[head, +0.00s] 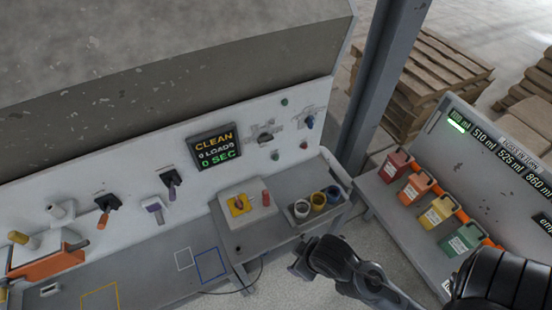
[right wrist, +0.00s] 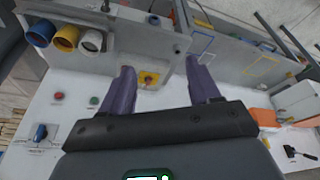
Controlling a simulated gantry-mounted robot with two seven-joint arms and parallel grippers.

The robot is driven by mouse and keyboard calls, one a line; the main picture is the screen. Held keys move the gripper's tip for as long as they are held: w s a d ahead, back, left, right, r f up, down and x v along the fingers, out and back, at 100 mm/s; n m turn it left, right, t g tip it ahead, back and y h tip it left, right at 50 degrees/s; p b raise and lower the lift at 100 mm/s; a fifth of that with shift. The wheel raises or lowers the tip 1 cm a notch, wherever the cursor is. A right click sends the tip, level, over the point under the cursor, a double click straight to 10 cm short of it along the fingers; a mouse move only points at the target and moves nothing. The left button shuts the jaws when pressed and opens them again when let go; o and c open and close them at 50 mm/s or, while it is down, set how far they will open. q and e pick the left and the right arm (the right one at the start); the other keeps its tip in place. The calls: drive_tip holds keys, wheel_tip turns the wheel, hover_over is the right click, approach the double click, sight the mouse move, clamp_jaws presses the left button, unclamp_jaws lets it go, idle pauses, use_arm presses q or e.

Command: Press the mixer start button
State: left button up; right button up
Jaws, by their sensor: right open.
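The white wall panel (head: 215,149) carries small round buttons near its right end. A green button (head: 275,155) and a red button (head: 303,144) sit low, with another green button (head: 284,101) higher up. In the right wrist view, a red button (right wrist: 58,96) and a green button (right wrist: 94,100) show at the left. I cannot read which is the mixer start. My right gripper (head: 298,268) is in front of the bench, away from the buttons. Its two purple fingers (right wrist: 163,85) are apart with nothing held between them. My left gripper is out of view.
A display (head: 214,147) reads CLEAN, 0 LOADS, 0 SEC. A blue knob (head: 309,121) is beside the buttons. Below stand several cups (head: 318,201) and a box with a yellow plate (head: 239,205). Coloured containers (head: 412,187) stand right. Levers line the panel's left.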

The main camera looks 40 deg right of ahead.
drive_tip(key=shift+c, duration=0.2)
clamp_jaws()
idle(1.6)
